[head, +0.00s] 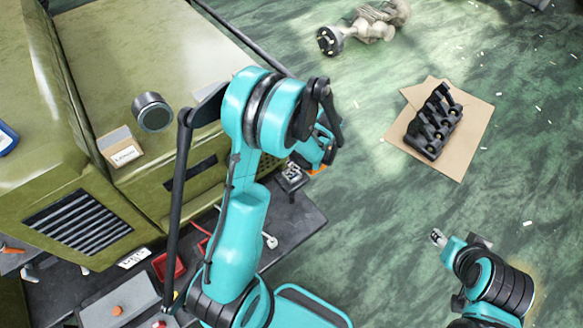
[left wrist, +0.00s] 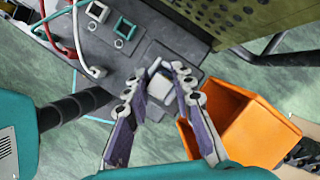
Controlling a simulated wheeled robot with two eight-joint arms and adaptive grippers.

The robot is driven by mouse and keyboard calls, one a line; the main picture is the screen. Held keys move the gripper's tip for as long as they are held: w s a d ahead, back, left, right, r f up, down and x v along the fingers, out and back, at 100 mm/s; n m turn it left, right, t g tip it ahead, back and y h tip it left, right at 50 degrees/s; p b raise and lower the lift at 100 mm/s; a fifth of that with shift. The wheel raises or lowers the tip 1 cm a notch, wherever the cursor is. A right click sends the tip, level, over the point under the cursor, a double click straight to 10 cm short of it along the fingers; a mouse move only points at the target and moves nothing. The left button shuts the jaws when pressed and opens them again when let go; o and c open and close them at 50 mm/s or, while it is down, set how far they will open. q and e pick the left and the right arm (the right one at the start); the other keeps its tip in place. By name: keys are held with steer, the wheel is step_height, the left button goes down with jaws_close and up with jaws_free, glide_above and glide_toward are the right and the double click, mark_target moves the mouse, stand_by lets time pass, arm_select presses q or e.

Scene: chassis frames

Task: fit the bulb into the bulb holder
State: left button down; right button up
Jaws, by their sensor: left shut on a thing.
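My left gripper (head: 293,170) reaches down over the corner of the dark bench from the left. In the left wrist view its two purple-padded fingers (left wrist: 160,90) close on a small pale piece (left wrist: 158,85), which seems to be the bulb; its shape is mostly hidden. A dark block (head: 291,181), which may be the bulb holder, lies right under the fingertips. I cannot tell whether the pale piece is seated in it or just above it. My right gripper (head: 437,238) is low at the right, over the floor; its jaw state is unclear.
An open orange box (left wrist: 240,125) is beside the left fingers. A teal square frame (left wrist: 124,28), a white one (left wrist: 97,11) and cables lie on the bench (head: 305,215). The green machine (head: 150,60) stands behind. A black part (head: 434,125) lies on cardboard (head: 470,150).

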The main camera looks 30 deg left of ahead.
arm_select(q)
steer(key=shift+f, duration=0.75)
steer(key=shift+f, duration=0.1)
steer(key=c, duration=1.3)
jaws_free()
